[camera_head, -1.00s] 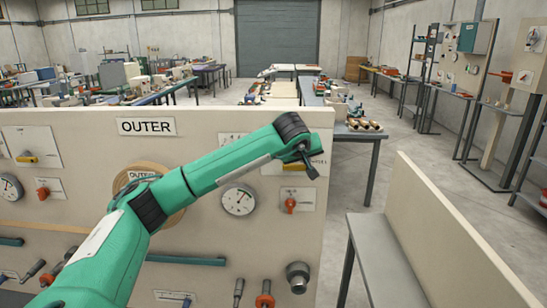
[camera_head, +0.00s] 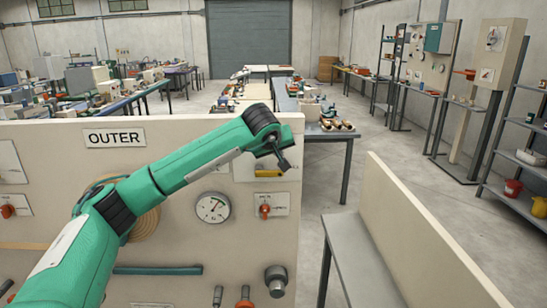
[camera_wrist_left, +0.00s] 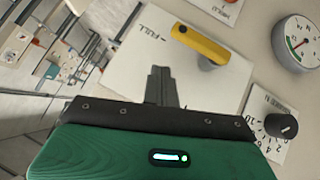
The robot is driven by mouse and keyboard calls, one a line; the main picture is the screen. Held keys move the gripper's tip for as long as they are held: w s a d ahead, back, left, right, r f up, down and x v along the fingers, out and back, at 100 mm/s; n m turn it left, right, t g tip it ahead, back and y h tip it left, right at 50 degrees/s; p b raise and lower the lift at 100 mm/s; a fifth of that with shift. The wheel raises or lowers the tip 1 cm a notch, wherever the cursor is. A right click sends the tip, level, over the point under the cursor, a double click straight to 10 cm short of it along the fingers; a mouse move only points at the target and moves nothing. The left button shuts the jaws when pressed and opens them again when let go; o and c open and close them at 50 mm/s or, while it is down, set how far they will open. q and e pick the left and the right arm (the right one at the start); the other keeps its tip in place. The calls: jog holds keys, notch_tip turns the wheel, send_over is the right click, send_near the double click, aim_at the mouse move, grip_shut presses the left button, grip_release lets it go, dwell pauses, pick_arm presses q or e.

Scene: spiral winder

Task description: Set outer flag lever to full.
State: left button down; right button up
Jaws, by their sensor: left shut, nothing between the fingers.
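The OUTER panel (camera_head: 262,225) stands upright in the head view. A yellow flag lever (camera_wrist_left: 200,45) sits on a white plate (camera_wrist_left: 125,70) in the left wrist view, with the word FULL to the left of the lever's end. A sliver of this lever (camera_head: 268,173) shows below my gripper in the head view. My left gripper (camera_head: 285,163) is shut and empty near the panel's upper right corner. In the wrist view its closed fingers (camera_wrist_left: 161,72) appear below and left of the lever, apart from it. My right gripper is not in view.
A gauge (camera_head: 213,207) and a red knob (camera_head: 265,210) are on the panel. A dial with a black knob (camera_wrist_left: 282,126) sits at the right of the wrist view. A low grey bench with a pale board (camera_head: 410,220) stands to the right.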

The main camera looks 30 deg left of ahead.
pick_arm(q)
jog(key=w+d+b+v, duration=0.1)
jog(key=d+b+v, duration=0.1)
jog(key=v, duration=0.7)
jog(key=shift+s+r+b, duration=0.25)
jog(key=shift+r+b, duration=0.2)
jog(key=shift+b, duration=0.1)
